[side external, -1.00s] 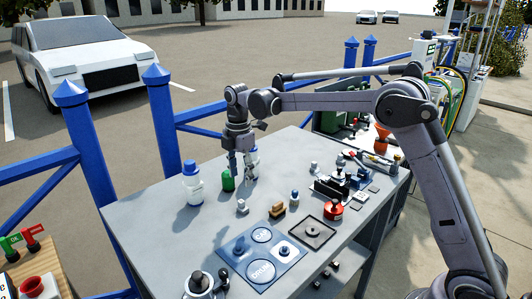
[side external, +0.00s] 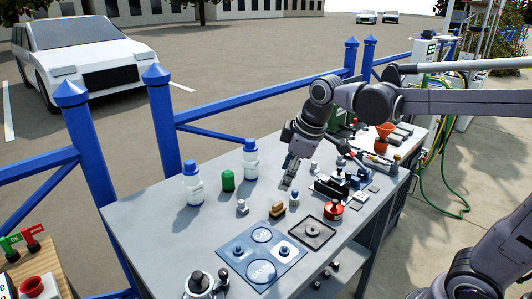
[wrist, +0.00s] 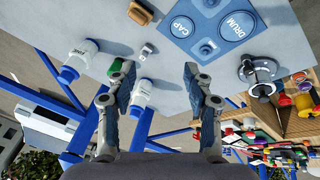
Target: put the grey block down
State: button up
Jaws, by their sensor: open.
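A small grey block (side external: 242,207) stands on the grey table (side external: 160,235), between the green cylinder (side external: 228,180) and the blue mat. It also shows in the wrist view (wrist: 147,50), ahead of the fingertips and left of the mat. My gripper (side external: 287,184) is over the table, behind and to the right of the brown block. Its fingers point down with a tilt. In the wrist view the two fingers (wrist: 157,74) are wide apart, with nothing between them.
The blue mat (side external: 228,262) has circles marked CAP and DRUM. Two blue-capped bottles (side external: 193,186) stand at the back edge.

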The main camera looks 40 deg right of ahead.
jog(key=s+f+m+t, duration=0.3)
jog(key=s+f+m, duration=0.2)
jog(key=s, duration=0.5)
jog(key=shift+s+d+f+m, duration=0.2)
jog(key=shift+s+f+m, duration=0.1)
jog(key=shift+m, duration=0.8)
jog(key=shift+o, duration=0.5)
jog(key=shift+w+r, duration=0.1)
